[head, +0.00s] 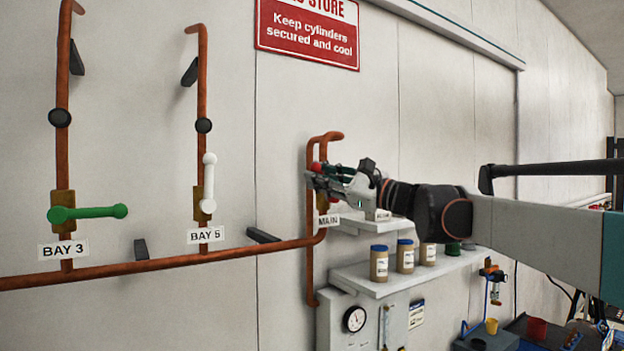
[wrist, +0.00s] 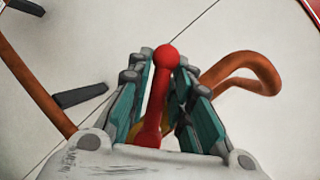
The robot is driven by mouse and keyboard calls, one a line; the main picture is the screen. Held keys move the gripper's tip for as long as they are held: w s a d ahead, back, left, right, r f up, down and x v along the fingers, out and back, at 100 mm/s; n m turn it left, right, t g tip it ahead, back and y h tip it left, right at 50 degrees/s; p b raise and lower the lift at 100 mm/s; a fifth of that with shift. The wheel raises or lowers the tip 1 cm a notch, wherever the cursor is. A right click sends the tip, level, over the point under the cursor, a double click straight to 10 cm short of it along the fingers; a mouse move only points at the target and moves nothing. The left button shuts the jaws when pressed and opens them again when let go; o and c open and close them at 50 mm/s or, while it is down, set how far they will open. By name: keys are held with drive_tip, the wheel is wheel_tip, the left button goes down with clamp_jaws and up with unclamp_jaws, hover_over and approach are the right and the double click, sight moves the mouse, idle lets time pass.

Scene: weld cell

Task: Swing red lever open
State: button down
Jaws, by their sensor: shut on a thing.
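The red lever (wrist: 158,95) shows in the wrist view, running from its hub near the bottom up to a round knob. My gripper (wrist: 163,82) has its teal-padded fingers on both sides of it, shut on the lever's shaft, with the knob sticking out beyond. In the head view, a little of the red lever (head: 316,166) shows above my gripper (head: 318,182), at the copper pipe over the MAIN label (head: 328,220). My gripper hides most of the lever and its valve body there.
A green lever (head: 88,213) at BAY 3 lies level, and a white lever (head: 209,182) at BAY 5 stands upright. A copper pipe (head: 150,265) runs along the wall. Below my gripper, a shelf (head: 375,285) holds several jars. A pressure gauge (head: 354,319) sits lower.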

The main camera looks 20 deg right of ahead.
drive_tip(key=c, duration=1.6)
unclamp_jaws()
